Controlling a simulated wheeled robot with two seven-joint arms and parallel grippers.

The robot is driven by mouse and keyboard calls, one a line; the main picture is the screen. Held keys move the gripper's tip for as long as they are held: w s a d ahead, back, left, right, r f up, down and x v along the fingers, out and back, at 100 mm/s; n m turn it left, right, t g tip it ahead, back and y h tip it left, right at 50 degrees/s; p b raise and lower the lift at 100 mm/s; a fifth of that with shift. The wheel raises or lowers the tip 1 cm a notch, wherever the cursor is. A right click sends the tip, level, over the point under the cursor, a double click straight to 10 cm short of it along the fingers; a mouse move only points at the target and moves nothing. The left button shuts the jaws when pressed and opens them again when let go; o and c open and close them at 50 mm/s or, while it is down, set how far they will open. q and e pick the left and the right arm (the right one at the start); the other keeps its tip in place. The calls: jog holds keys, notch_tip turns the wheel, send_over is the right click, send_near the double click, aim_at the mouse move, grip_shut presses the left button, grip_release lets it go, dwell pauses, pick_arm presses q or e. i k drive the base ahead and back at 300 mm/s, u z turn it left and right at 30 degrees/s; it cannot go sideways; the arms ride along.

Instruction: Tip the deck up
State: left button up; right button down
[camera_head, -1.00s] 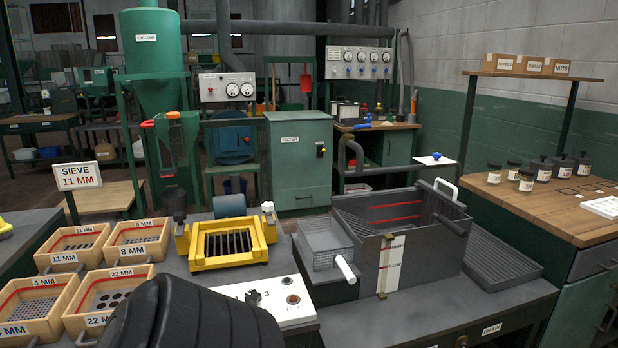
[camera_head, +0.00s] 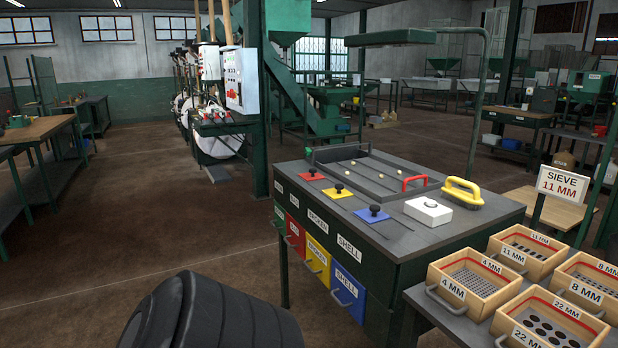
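The deck (camera_head: 375,184) is a grey tray-like surface set into the top of a dark green sorting bench (camera_head: 465,222). It appears to lie flat, with a few small pale pieces on it. A red handle (camera_head: 414,179) stands at its right end. Neither of my grippers is in view, and nothing of mine touches the deck.
Red, yellow and blue knobbed plates (camera_head: 338,191) line the bench's front, above coloured drawers (camera_head: 318,260). A white box (camera_head: 428,210) and yellow-handled brush (camera_head: 462,193) sit to the right. Sieve trays (camera_head: 470,280) stand at lower right.

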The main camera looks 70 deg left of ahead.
aim_at(363, 176)
jog(key=u, duration=2.35)
